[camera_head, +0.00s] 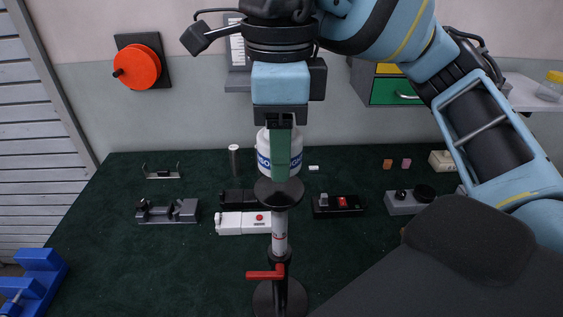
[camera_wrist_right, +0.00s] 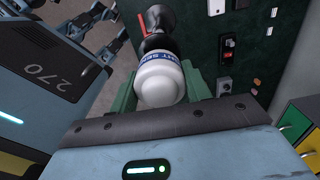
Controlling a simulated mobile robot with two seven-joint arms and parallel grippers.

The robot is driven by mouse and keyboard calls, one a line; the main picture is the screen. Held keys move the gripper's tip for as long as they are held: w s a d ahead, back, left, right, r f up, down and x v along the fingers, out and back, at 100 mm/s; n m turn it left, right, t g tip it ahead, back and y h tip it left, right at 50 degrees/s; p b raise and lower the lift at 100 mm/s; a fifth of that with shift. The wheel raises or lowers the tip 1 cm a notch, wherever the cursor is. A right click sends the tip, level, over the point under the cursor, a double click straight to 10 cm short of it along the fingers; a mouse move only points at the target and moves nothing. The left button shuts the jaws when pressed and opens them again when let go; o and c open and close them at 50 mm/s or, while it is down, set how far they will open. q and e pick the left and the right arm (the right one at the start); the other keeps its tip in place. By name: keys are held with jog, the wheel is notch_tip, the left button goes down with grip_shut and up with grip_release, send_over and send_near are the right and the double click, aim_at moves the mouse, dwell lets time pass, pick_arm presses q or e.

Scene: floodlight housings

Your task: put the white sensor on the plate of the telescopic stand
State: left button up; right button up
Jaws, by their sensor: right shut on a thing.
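The white sensor (camera_head: 264,153) is a rounded white body with a blue lettered band. My right gripper (camera_head: 281,150) comes down from above and is shut on it, with a green finger in front of it. In the right wrist view the sensor (camera_wrist_right: 160,80) sits between both green fingers. The stand's round dark plate (camera_head: 279,192) is directly below the sensor, on a pole with a red lever (camera_head: 266,274). The sensor's lower edge appears at the plate's far rim; I cannot tell whether they touch. My left gripper is not in view.
A dark green table carries a metal fixture (camera_head: 167,211), a white block (camera_head: 243,223), a black box with a red switch (camera_head: 339,206) and a grey box (camera_head: 408,201). A red reel (camera_head: 137,66) hangs on the wall. The table's left part is mostly clear.

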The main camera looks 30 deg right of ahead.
jog(key=shift+f, duration=1.7)
jog(key=shift+f, duration=0.1)
jog(key=shift+f, duration=0.1)
jog(key=o, duration=1.2)
